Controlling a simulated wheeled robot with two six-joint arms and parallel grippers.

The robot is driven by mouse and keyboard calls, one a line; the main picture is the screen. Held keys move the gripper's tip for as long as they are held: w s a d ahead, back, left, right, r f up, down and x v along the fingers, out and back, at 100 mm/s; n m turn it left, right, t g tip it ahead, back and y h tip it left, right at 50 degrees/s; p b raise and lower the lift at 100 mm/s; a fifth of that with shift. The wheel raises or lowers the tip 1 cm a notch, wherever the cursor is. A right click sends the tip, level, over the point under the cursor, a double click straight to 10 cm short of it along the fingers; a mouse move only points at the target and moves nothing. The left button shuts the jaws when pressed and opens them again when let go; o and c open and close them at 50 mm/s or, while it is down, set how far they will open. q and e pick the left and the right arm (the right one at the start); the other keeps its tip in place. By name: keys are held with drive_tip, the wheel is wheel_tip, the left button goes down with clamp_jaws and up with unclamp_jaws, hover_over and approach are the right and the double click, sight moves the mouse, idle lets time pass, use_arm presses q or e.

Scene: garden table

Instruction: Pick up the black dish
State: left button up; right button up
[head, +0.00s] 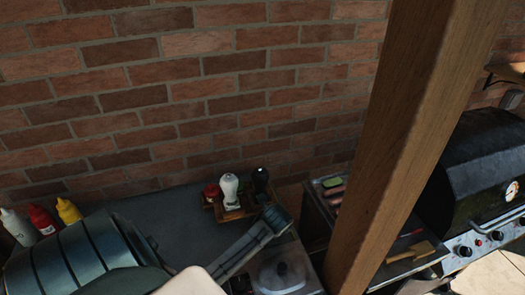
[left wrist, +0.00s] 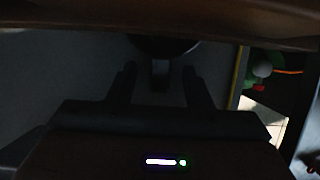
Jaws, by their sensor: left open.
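My left gripper (left wrist: 160,80) shows in the left wrist view, its two dark fingers apart with a gap between them. A dark rounded thing (left wrist: 160,45), possibly the black dish, lies just ahead of the fingers. A short grey stub from it reaches into the gap. The view is very dark, and I cannot tell whether the fingers touch it. I cannot make out the black dish in the head view. My right gripper is in neither view.
A caddy (head: 236,207) with shakers stands on the grey counter (head: 170,215) by the brick wall. Sauce bottles (head: 43,220) stand at the left. A wooden post (head: 405,130) stands before the black grill (head: 480,165). A brown edge (left wrist: 160,22) crosses the wrist view.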

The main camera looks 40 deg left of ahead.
use_arm(q)
clamp_jaws()
drive_tip(key=shift+r, duration=0.15)
